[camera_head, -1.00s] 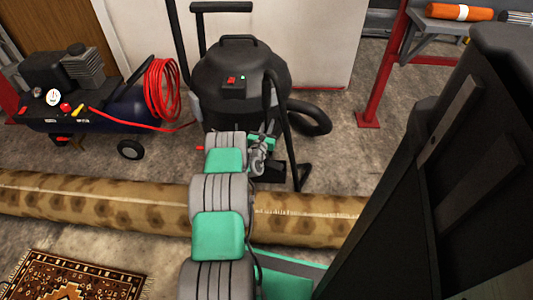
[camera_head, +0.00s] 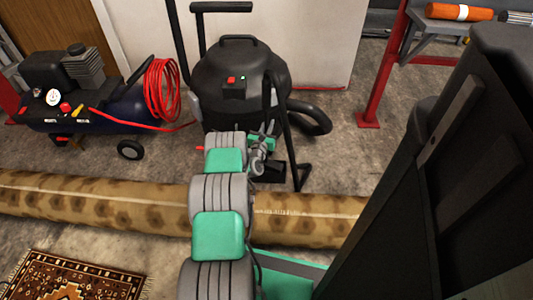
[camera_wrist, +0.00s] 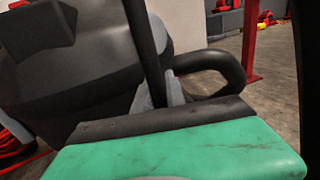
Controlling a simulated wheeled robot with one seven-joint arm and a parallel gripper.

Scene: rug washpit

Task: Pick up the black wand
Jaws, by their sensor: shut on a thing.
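The black wand (camera_head: 289,140) is a thin dark tube standing upright and slightly tilted in front of the black vacuum (camera_head: 235,75), with a foot near the floor. In the wrist view the wand (camera_wrist: 146,50) rises from between the grey fingertips of my gripper (camera_wrist: 158,93), which is shut on it. In the head view my arm reaches forward over the rolled rug to the wand; the fingertips there are mostly hidden by my wrist.
A black hose (camera_head: 312,118) curls at the vacuum's right. A rolled rug (camera_head: 100,205) lies across the floor below my arm. A compressor (camera_head: 75,100) with a red hose (camera_head: 162,90) stands left. A red post (camera_head: 385,70) stands right. A patterned rug (camera_head: 75,280) lies front left.

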